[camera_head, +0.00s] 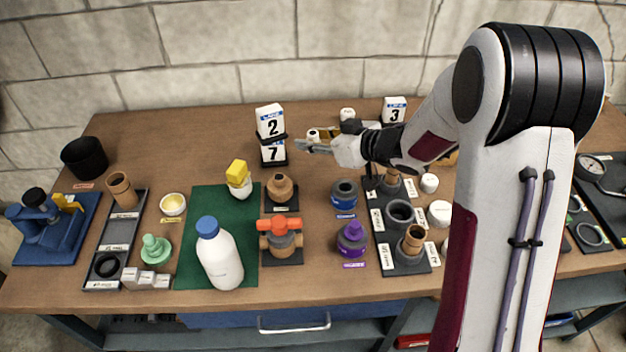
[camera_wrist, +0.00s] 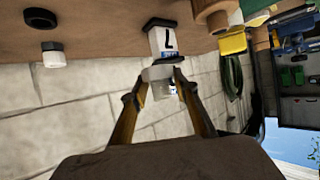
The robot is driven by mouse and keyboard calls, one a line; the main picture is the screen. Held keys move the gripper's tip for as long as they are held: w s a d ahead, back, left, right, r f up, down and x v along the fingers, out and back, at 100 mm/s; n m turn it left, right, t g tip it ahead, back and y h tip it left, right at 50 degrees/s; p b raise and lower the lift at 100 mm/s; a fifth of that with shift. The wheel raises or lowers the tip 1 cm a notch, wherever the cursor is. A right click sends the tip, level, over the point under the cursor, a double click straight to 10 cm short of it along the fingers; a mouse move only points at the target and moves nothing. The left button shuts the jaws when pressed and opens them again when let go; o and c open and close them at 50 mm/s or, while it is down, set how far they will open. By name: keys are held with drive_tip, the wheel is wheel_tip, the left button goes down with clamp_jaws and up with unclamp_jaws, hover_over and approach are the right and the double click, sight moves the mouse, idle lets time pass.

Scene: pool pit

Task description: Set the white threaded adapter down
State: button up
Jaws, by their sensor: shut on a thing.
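The white threaded adapter (camera_head: 313,135) is held at the tips of my gripper (camera_head: 316,144), over the back middle of the workbench. In the wrist view my gripper (camera_wrist: 163,88) has a finger on each side of the adapter (camera_wrist: 158,73). The fingers are shut on it. Whether its underside touches anything is unclear.
A white cap-like part (camera_head: 347,114) stands behind my gripper, near the block marked 3 (camera_head: 394,109).

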hover_over(313, 181)
drive_tip(key=shift+w+f, duration=0.1)
drive_tip(key=shift+f, duration=3)
drive_tip(key=shift+f, duration=0.1)
drive_tip(key=shift+f, duration=1.75)
drive_tip(key=shift+f, duration=0.25)
drive_tip(key=shift+f, duration=0.25)
